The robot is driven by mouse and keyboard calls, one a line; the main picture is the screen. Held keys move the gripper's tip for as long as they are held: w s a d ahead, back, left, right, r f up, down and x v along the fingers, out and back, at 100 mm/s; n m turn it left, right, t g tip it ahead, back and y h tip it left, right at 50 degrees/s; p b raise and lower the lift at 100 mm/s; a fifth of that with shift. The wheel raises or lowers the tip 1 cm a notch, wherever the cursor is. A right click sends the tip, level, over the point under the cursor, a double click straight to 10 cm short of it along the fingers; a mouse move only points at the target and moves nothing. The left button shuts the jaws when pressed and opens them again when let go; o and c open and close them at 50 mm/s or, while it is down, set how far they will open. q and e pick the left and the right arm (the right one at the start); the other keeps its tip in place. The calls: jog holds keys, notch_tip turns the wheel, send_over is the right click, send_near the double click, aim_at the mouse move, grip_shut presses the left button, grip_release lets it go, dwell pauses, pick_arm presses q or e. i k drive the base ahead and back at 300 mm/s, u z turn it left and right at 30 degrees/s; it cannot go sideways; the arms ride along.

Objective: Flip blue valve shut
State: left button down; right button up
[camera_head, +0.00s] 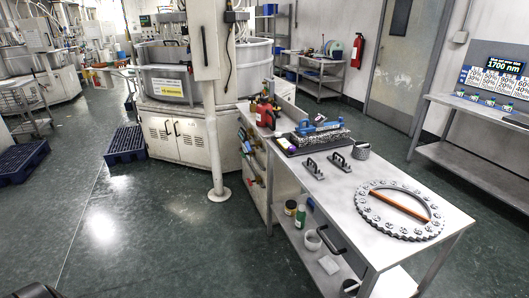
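No blue valve can be made out for certain. A row of small coloured fittings (247,147), with green, yellow and red parts, is on the side of the bench in the middle; they are too small to tell their handle positions or whether one is blue. Neither of my grippers can be made out. A dark shape cut off at the bottom left edge may be part of my own body.
A bench (344,196) runs toward me, bearing a toothed ring (437,232), black handles (312,168) and a blue-topped device (319,130). A white post (214,150) stands left of it. Blue pallets (125,146) lie on the floor; the left foreground floor is clear.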

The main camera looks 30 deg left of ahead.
aim_at(248, 147)
jog(key=u, duration=0.4)
jog(key=i, duration=0.4)
jog(key=u, duration=1.2)
jog(key=i, duration=0.95)
jog(key=u, duration=0.45)
jog(key=i, duration=1.05)
jog(key=z, duration=0.3)
